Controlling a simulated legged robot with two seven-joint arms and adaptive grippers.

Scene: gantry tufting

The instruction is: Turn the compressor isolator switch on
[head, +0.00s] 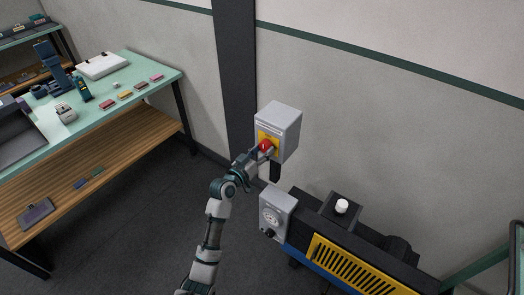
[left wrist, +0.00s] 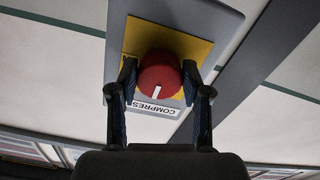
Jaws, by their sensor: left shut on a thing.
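The compressor isolator switch is a grey box (head: 283,128) with a yellow plate and a red round knob (head: 266,146), mounted at the dark column. In the left wrist view the red knob (left wrist: 158,76) sits on the yellow plate (left wrist: 178,43), with a white mark pointing toward the lower edge of the picture. A label (left wrist: 152,108) reading "COMPRES" is partly hidden. My left gripper (head: 262,152) is at the knob; in the left wrist view its fingers (left wrist: 160,82) are on both sides of the knob, shut on it. My right gripper is not in view.
A compressor (head: 345,245) with a yellow grille and a grey gauge box (head: 277,213) stands below the switch. A green-topped workbench (head: 148,72) with tools and small coloured blocks stands at the left. The dark floor between is clear.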

